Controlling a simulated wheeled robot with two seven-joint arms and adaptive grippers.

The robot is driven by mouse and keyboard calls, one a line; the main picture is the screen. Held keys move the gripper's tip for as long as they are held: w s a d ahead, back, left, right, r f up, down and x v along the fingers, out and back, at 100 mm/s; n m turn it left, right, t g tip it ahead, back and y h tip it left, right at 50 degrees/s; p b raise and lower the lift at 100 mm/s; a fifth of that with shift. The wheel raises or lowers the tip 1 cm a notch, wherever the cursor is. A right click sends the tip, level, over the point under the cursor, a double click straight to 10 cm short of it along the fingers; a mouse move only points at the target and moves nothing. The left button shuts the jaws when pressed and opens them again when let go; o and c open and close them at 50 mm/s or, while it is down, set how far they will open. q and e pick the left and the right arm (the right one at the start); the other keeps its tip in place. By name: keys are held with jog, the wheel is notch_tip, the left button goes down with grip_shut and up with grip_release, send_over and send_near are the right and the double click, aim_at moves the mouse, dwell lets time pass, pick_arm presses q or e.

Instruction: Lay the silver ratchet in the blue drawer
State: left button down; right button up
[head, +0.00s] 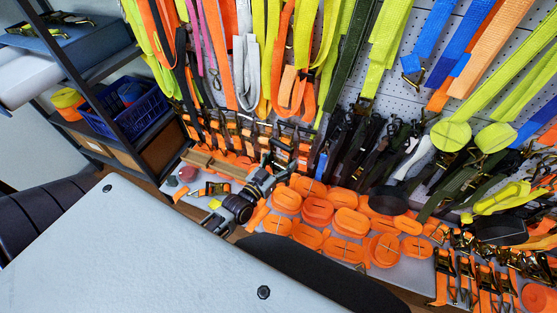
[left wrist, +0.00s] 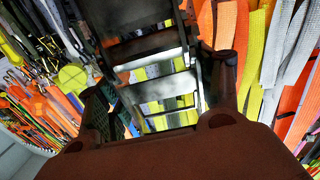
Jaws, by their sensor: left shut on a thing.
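My left gripper (head: 268,178) is at the middle of the head view, in front of the strap wall and above the shelf of orange straps. It is shut on a ratchet (head: 279,158) with dark and silvery metal parts. In the left wrist view the ratchet (left wrist: 160,80) fills the space between the two fingers (left wrist: 158,105), with its open frame and bright crossbars showing. The blue drawer (head: 145,108), an open basket-like bin, sits on the dark rack at the left, well apart from the gripper. My right gripper is not in view.
Rolled orange straps (head: 318,211) cover the shelf near the gripper. Several ratchets (head: 480,270) lie at the lower right. Straps hang densely from the pegboard (head: 400,100). The dark rack post (head: 85,85) stands in front of the blue drawer. A yellow-orange roll (head: 66,98) is left of it.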

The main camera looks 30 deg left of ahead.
aim_at(289, 162)
pick_arm(q)
jog(key=shift+w+d+r+n+y, duration=0.1)
jog(key=shift+d+r+n+y, duration=0.1)
jog(key=shift+d+n+y, duration=0.3)
jog(key=shift+w+d+r+n+y, duration=0.1)
jog(key=shift+d+r+n+y, duration=0.1)
jog(key=shift+d+y, duration=0.45)
jog(key=shift+d, duration=0.3)
